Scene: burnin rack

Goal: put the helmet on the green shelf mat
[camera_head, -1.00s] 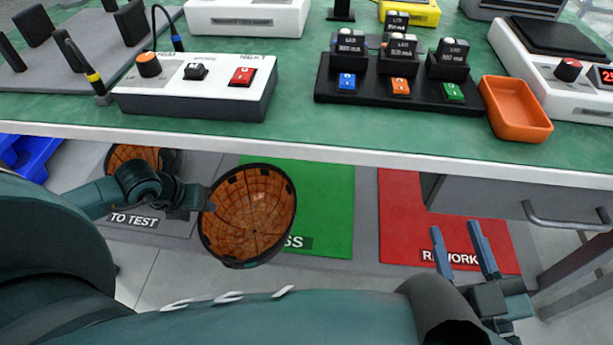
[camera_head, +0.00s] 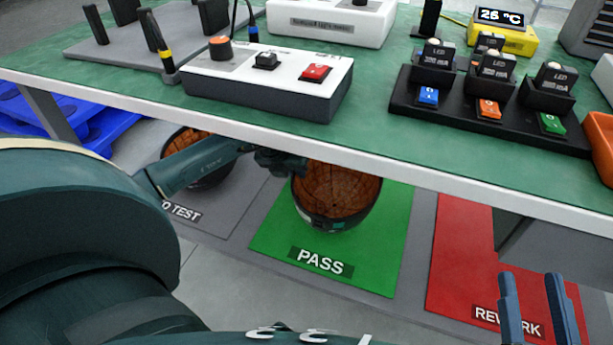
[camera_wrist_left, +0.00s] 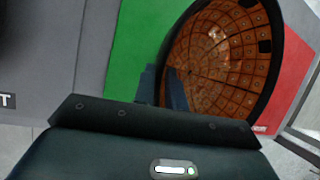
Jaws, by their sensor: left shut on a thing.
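A helmet (camera_head: 335,197), with its brown grid-lined inside facing me and a dark rim, is over the green shelf mat (camera_head: 370,255) labelled PASS. It is tilted; I cannot tell whether it touches the mat. My left gripper (camera_head: 292,165) is shut on the helmet's left rim, its tips partly hidden by the shelf edge and arm. In the left wrist view the helmet (camera_wrist_left: 222,60) fills the upper right, with the fingers (camera_wrist_left: 163,86) at its rim and the green mat (camera_wrist_left: 135,45) behind. My right gripper (camera_head: 532,280) is open and empty in front of the red mat.
A second helmet (camera_head: 200,180) lies on the grey TO TEST mat (camera_head: 225,222). The red REWORK mat (camera_head: 455,250) is on the right. The bench edge (camera_head: 400,168) overhangs the shelf. The bench above holds a switch box (camera_head: 260,95) and LED modules.

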